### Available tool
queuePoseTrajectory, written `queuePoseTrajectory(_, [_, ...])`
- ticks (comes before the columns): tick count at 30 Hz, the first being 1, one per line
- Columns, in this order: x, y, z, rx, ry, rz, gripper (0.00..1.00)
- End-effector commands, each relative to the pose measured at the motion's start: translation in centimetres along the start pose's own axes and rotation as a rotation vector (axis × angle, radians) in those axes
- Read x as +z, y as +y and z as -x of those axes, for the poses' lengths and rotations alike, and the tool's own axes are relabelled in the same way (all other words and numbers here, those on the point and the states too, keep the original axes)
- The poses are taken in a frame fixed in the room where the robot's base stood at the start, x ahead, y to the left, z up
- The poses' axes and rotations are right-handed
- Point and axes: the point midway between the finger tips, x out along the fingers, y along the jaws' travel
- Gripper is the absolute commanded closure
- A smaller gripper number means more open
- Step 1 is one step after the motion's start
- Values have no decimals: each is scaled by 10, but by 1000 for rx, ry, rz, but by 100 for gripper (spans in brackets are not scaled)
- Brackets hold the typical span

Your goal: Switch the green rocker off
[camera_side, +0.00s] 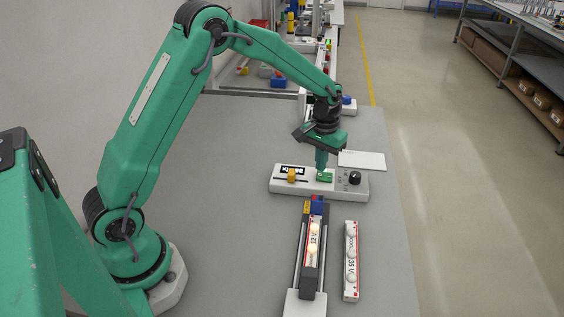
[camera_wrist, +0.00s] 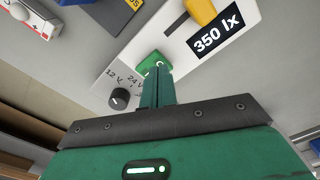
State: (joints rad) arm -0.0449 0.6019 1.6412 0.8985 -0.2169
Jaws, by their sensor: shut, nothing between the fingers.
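The green rocker (camera_side: 326,178) sits on a white control panel (camera_side: 279,187), between a yellow slider (camera_side: 292,176) and a black knob (camera_side: 354,178). My gripper (camera_side: 321,168) points down with its fingers shut and empty, tips at the rocker. In the wrist view the fingertips (camera_wrist: 157,70) overlap the green rocker (camera_wrist: 147,58) and hide part of it. I cannot tell whether they touch or press it, or which way it is tipped. The wrist view also shows the black knob (camera_wrist: 119,97) with 12 V and 24 V marks, and the 350 lx label (camera_wrist: 217,33).
In front of the panel, a dark rail holder (camera_side: 305,285) carries a 12 V lamp strip (camera_side: 313,238) with warm-coloured lamps. A 36 V strip (camera_side: 351,265) lies to its right. A white card (camera_side: 365,160) is behind the panel. The grey table is clear at left.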

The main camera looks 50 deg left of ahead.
Motion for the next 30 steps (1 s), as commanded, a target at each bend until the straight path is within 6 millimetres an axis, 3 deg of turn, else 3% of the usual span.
queuePoseTrajectory(30, [0,0,-5,0,-1,0,100])
